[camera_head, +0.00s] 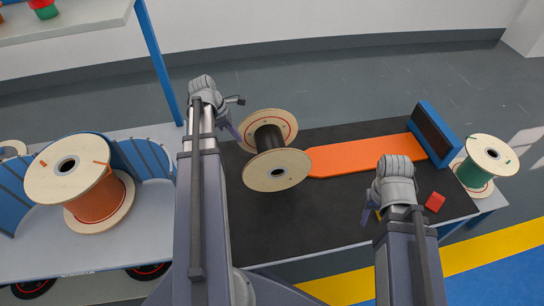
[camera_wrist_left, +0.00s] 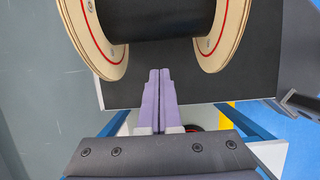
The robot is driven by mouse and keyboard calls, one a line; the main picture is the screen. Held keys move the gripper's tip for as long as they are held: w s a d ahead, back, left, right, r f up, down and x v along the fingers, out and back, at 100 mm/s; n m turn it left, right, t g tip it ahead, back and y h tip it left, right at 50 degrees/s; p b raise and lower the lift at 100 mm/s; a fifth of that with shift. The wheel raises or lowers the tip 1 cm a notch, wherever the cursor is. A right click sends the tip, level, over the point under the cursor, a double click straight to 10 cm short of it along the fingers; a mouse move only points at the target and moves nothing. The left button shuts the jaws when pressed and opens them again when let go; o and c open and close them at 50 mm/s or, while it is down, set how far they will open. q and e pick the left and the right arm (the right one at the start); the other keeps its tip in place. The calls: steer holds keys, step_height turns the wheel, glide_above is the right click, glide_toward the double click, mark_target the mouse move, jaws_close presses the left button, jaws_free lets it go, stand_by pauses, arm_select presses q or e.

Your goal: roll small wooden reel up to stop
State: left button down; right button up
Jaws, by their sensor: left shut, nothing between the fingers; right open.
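The small wooden reel (camera_head: 277,170) stands on its two flange rims on the black mat, with dark cable wound between the flanges. It is at the left end of the orange strip (camera_head: 360,155). The stop (camera_head: 433,135), a blue block with a dark face, stands at the strip's right end, apart from the reel. My left gripper (camera_head: 232,130) is just left of the reel. In the left wrist view its purple fingers (camera_wrist_left: 160,75) are shut and empty, pointing between the flanges at the dark winding (camera_wrist_left: 155,18). My right gripper (camera_head: 370,212) is open, right of the reel and below the strip.
A large reel with orange cable (camera_head: 97,200) stands at the left near blue curved supports (camera_head: 143,158). A reel with green cable (camera_head: 475,175) stands beyond the stop. A small red block (camera_head: 435,202) lies near my right gripper. The strip between reel and stop looks clear.

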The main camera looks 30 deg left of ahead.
arm_select(q)
steer(key=b+x, duration=0.6)
steer(key=x, duration=0.2)
steer(key=shift+r, duration=0.1)
